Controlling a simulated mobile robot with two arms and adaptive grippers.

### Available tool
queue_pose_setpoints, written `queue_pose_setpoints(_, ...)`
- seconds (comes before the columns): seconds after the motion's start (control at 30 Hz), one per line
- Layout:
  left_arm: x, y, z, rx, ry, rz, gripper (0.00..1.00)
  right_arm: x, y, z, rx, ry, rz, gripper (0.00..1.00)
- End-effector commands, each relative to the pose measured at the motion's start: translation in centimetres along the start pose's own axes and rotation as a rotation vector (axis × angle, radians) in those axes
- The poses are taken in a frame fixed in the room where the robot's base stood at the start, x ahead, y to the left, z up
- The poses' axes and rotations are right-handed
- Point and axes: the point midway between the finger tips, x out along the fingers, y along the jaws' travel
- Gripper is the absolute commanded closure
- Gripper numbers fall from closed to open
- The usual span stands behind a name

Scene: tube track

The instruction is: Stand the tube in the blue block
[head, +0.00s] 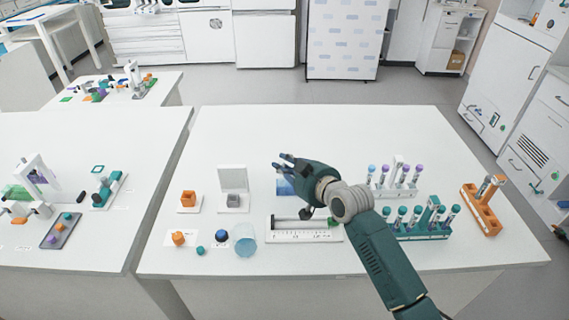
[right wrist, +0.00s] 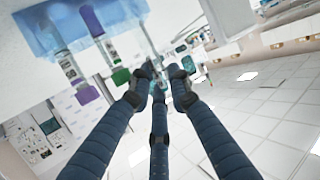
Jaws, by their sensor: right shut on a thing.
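My right gripper (head: 282,162) is over the middle of the table, fingers pointing left. In the right wrist view its fingers close together (right wrist: 158,82) on a clear tube (right wrist: 150,48), seen only in part. The blue block (head: 286,187) lies below the hand in the head view, partly hidden by it. A pale blue body (right wrist: 45,28), likely the block, fills the upper left of the right wrist view. A purple-capped tube (right wrist: 70,66) and a green-capped tube (right wrist: 102,38) show against it. I cannot tell whether the held tube touches the block. My left gripper is out of view.
A white rack with tubes (head: 397,190), a teal rack (head: 424,235) and an orange rack (head: 484,214) stand to the right. The back of the table is clear.

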Motion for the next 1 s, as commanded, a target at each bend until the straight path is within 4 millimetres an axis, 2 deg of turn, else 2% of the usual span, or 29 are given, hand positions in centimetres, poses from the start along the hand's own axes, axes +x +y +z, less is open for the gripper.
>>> queue_pose_setpoints(1.0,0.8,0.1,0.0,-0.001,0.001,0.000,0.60,0.4,0.0,1.3,0.000,0.001,0.000,0.99)
